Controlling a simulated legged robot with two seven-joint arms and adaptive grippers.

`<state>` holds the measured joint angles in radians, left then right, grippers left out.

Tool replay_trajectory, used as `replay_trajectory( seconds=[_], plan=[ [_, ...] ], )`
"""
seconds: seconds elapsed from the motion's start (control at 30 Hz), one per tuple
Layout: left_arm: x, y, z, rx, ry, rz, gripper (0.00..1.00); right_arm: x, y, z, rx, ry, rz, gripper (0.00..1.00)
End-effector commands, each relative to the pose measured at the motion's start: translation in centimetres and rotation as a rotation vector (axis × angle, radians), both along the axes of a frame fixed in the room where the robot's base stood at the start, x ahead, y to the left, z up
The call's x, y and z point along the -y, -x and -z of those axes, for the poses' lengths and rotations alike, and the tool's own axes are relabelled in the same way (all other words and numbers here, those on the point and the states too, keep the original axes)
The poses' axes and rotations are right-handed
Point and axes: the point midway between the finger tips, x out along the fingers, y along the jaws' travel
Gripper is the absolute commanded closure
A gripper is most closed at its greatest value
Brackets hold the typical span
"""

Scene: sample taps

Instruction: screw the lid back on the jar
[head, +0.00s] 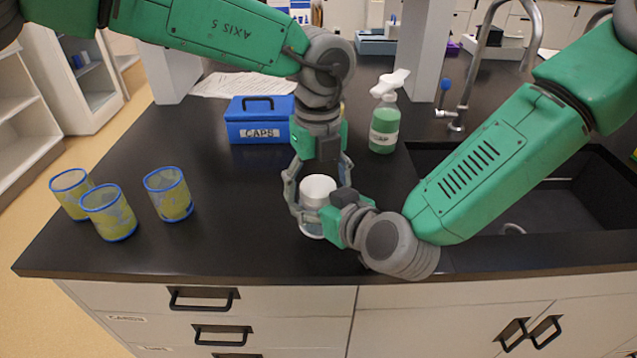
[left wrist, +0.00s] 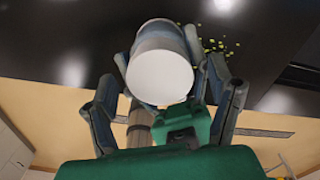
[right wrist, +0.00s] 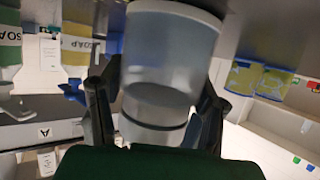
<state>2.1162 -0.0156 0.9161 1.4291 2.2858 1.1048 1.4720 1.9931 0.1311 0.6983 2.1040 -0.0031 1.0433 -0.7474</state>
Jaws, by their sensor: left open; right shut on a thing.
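The jar (head: 311,229) stands upright on the black counter near its front edge. The white lid (head: 318,187) sits on top of it; I cannot tell whether it is threaded on. My left gripper (head: 318,186) points down from above, its open fingers either side of the lid, without visible grip. In the left wrist view the lid's round top (left wrist: 160,78) shows between the spread fingers. My right gripper (head: 328,222) comes from the right and is shut on the jar. In the right wrist view, which is upside down, the jar's translucent body (right wrist: 168,55) shows between the fingers.
A blue CAPS box (head: 260,130) and a green soap bottle (head: 384,127) stand behind. Several blue-rimmed cups (head: 168,194) stand at left. A sink (head: 560,205) with a tap (head: 490,60) is at right. Small yellow bits (left wrist: 218,46) lie near the jar.

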Motion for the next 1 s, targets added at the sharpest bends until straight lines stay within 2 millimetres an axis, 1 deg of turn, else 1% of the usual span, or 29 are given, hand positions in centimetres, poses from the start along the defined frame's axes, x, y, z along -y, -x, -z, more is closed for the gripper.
replay_trajectory(
  seconds=[0.33,0.4,0.6,0.63,0.67,0.77,0.9,1.0],
  plan=[
    [0.0,-0.1,-4.0,0.002,0.001,-0.001,0.25,0.0,0.1,0.1,-0.002,0.001,-0.001,1.00],
    [0.0,0.0,-4.4,0.001,0.002,-0.001,0.25,0.0,0.1,0.1,-0.002,0.001,-0.001,1.00],
    [0.0,0.0,-4.4,0.000,0.001,0.000,0.25,0.0,0.0,0.1,-0.002,0.001,-0.001,1.00],
    [0.0,0.0,-4.4,0.000,0.001,-0.001,0.27,0.0,0.0,0.1,-0.002,0.001,-0.001,1.00],
    [0.0,0.0,-4.4,0.000,0.001,-0.001,0.27,0.0,0.0,0.1,-0.002,0.001,-0.001,1.00],
    [0.0,-0.1,-5.5,0.002,0.001,-0.001,0.27,0.0,0.0,0.1,-0.002,0.001,-0.001,1.00],
    [0.1,-0.1,-7.7,0.002,0.002,-0.001,0.27,0.0,0.0,0.1,-0.002,0.001,-0.001,1.00],
    [0.1,0.0,-7.9,0.000,0.000,0.000,0.27,0.0,0.0,0.1,-0.002,0.001,-0.001,1.00]
  ],
)
